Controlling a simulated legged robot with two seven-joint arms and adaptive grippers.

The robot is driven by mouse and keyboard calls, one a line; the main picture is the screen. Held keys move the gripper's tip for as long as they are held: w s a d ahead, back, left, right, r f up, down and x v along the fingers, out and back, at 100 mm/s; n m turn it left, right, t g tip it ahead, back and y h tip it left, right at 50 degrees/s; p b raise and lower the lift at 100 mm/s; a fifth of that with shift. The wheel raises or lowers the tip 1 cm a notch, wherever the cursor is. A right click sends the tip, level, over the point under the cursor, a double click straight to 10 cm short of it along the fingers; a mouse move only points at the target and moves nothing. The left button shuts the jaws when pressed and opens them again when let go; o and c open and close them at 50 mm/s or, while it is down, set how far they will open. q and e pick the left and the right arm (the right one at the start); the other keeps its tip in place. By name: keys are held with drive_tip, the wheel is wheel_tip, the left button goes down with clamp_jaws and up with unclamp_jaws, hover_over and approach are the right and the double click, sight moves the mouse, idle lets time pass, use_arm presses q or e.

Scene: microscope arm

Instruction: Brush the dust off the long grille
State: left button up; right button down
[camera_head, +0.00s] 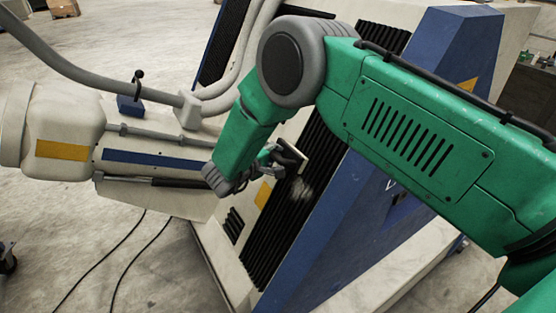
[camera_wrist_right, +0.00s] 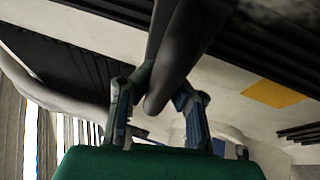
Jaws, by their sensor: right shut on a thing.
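The long grille (camera_head: 272,238) is a dark, slatted strip running diagonally down the pale side of the machine. A whitish dust patch (camera_head: 300,189) lies on its slats. My right gripper (camera_head: 272,158) is in front of the grille, shut on the brush (camera_head: 291,155), whose pale head is close to the grille above the dust. I cannot tell whether the bristles touch. In the right wrist view the dark brush handle (camera_wrist_right: 178,55) stands between my fingers, and dark slats (camera_wrist_right: 275,45) show behind it. My forearm hides part of the grille's upper stretch. My left gripper is not in view.
A blue panel (camera_head: 335,225) stands out to the right of the grille. A white machine arm (camera_head: 150,160) with thick grey hoses (camera_head: 90,80) is at the left. A small vent (camera_head: 233,225) sits beside the grille. Thin cables cross the open concrete floor (camera_head: 60,225).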

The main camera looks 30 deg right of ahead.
drive_tip(key=shift+w, duration=0.65)
drive_tip(key=shift+s+a+f, duration=0.55)
drive_tip(key=shift+s+f, duration=0.25)
drive_tip(key=shift+s, duration=0.1)
drive_tip(key=shift+s+d+p, duration=0.1)
drive_tip(key=shift+s+p, duration=0.6)
drive_tip(key=shift+s, duration=0.15)
drive_tip(key=shift+s+d+p, duration=0.1)
drive_tip(key=shift+s+p, duration=0.7)
drive_tip(key=shift+s, duration=0.15)
drive_tip(key=shift+s+d+f+p, duration=0.15)
drive_tip(key=shift+s+p, duration=0.25)
drive_tip(key=shift+s, duration=0.35)
drive_tip(key=shift+s+p, duration=0.75)
drive_tip(key=shift+s, duration=0.3)
drive_tip(key=shift+s+d, duration=0.1)
drive_tip(key=shift+s, duration=0.5)
